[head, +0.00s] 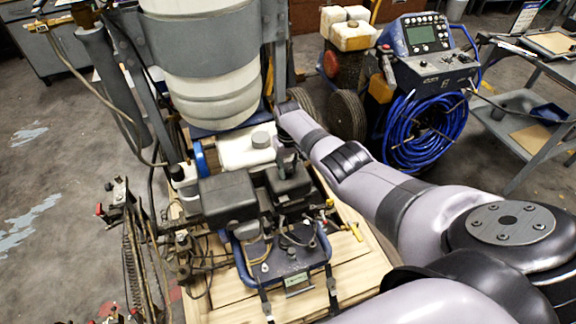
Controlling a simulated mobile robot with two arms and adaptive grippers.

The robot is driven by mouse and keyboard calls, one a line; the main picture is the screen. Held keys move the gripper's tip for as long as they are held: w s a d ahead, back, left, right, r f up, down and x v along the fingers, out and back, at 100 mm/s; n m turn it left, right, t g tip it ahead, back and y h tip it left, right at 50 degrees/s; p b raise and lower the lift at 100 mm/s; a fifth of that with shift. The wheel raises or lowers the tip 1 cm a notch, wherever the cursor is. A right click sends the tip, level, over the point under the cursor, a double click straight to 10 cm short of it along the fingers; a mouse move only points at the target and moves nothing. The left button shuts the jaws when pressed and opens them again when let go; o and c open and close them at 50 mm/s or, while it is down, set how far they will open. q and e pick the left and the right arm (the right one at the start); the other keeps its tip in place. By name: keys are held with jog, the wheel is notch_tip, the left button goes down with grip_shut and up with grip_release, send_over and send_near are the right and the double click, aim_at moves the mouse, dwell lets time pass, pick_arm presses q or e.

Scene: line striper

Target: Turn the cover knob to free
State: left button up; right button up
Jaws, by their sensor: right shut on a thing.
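The line striper (290,262) stands on a wooden pallet, with its engine block of black housings in the middle of the view. One black cover (290,182) sits right of a larger black box (228,197). My right arm reaches in from the right, and its gripper (287,160) points down at the far side of the black cover. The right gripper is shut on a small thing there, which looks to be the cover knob. The knob itself is hidden by the fingers, so its turn angle cannot be seen. My left gripper is not in view.
A white tank (205,90) in a grey frame rises behind the engine. A white fuel tank (247,147) sits beside my gripper. Hoses and levers crowd the left. A cart with a blue hose coil (425,130) and a grey shelf (525,125) stand at right.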

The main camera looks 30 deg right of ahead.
aim_at(288, 169)
jog(key=shift+m, duration=0.5)
jog(key=o, duration=1.2)
jog(key=shift+r, duration=0.15)
notch_tip(288, 169, up, 12)
jog(key=shift+f, duration=0.15)
dwell(0.3)
